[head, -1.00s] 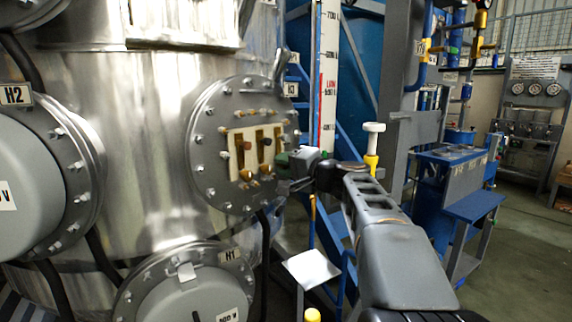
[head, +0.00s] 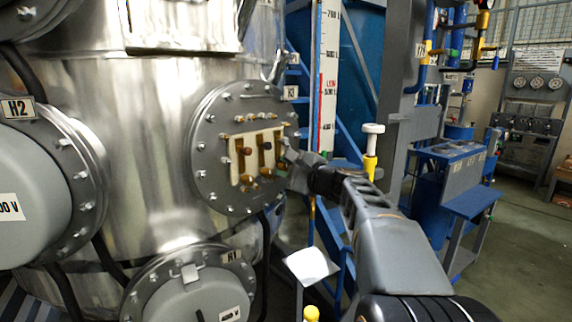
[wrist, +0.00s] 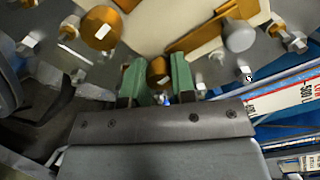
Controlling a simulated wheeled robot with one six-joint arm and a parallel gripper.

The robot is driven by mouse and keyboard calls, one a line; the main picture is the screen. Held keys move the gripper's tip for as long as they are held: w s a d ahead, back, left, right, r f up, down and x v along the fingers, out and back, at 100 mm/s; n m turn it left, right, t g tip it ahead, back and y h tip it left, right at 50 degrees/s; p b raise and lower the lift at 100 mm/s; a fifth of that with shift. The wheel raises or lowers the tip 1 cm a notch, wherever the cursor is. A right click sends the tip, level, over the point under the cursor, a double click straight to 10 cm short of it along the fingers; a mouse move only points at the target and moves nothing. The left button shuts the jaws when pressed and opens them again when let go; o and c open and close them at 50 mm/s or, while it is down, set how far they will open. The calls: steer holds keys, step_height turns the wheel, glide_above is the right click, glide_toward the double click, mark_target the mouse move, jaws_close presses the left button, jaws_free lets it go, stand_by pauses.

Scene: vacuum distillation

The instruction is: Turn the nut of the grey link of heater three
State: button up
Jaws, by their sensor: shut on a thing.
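The terminal panel, a cream plate (head: 240,177) on a round bolted steel flange (head: 212,180), carries upright brass links with coloured knobs. A red-brown knob (head: 247,151) and a dark greyish knob (head: 266,146) show there. In the wrist view, a grey knob (wrist: 240,36) sits on a brass link (wrist: 200,38). My gripper (head: 288,158) is at the panel's right edge. In the wrist view, its green fingertips (wrist: 158,78) are shut on a small brass nut (wrist: 158,70). The fingertips' far ends are hard to see in the head view.
An H3-type tag (head: 291,92) sits at the flange's upper right. Heater H2 (head: 30,180) bulges at the left and heater H1 (head: 190,295) below. A yellow post with a white top (head: 372,145) stands right of the arm. Open floor (head: 520,250) lies at the right.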

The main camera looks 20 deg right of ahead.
steer(key=shift+m, duration=0.5)
steer(key=o, duration=0.9)
steer(key=p+v, duration=0.1)
steer(key=v, duration=1.2)
steer(key=shift+s+d+p, duration=0.1)
steer(key=shift+s+p, duration=0.25)
steer(key=shift+s, duration=0.1)
